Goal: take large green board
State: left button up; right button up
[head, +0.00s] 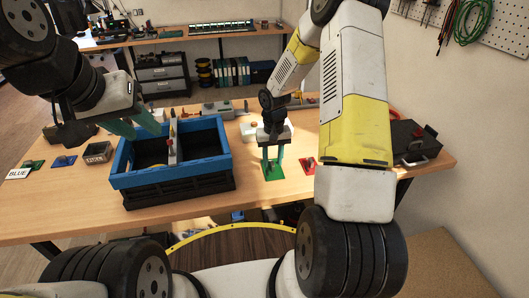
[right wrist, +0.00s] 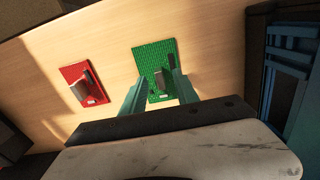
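The large green board (head: 275,174) lies flat on the wooden table, right of the blue crate. In the right wrist view the green board (right wrist: 153,58) shows a grey part and a dark part on its face. My right gripper (head: 272,161) points down over the board, with its teal fingers apart. In the right wrist view my right gripper (right wrist: 160,80) has its fingers on either side of the board's near part, and no grip shows. My left gripper (head: 137,127) hangs at the left above the table, beside the crate, with its fingers apart and nothing between them.
A red board (right wrist: 78,85) lies next to the green one. The blue crate (head: 190,179) stands at mid table. A small green board (head: 33,165), a blue board (head: 64,161) and a "BLUE" label (head: 19,173) lie at the left. A dark toolbox (head: 412,142) stands at the right.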

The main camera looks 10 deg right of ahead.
jog(key=shift+f, duration=0.95)
jog(key=shift+c, duration=0.3)
grip_shut()
jog(key=shift+r, duration=0.1)
